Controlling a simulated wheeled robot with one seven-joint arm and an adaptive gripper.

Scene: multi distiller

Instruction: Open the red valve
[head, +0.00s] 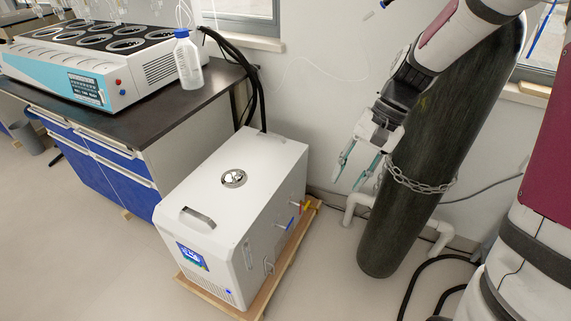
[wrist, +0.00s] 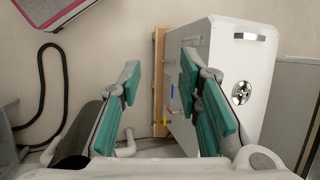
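The white chiller box (head: 232,190) stands on the floor on a wooden base. Its right side carries small fittings: a blue handle (head: 291,223) and, further back, a small red part (head: 303,209) beside a yellow one. In the wrist view the blue handle (wrist: 172,91) and a yellow fitting (wrist: 165,122) show between my fingers; the red valve is a tiny reddish spot (wrist: 168,112) between them, too small to tell its position. My gripper (head: 357,170) is open and empty, with teal fingers. It hangs above and to the right of the fittings, apart from them.
A tall dark gas cylinder (head: 420,150) with a chain (head: 420,186) stands close beside my gripper. A white pipe (head: 357,205) runs low along the wall. A bench (head: 185,105) with a distiller (head: 110,65) and a bottle (head: 187,62) stands left. The front floor is clear.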

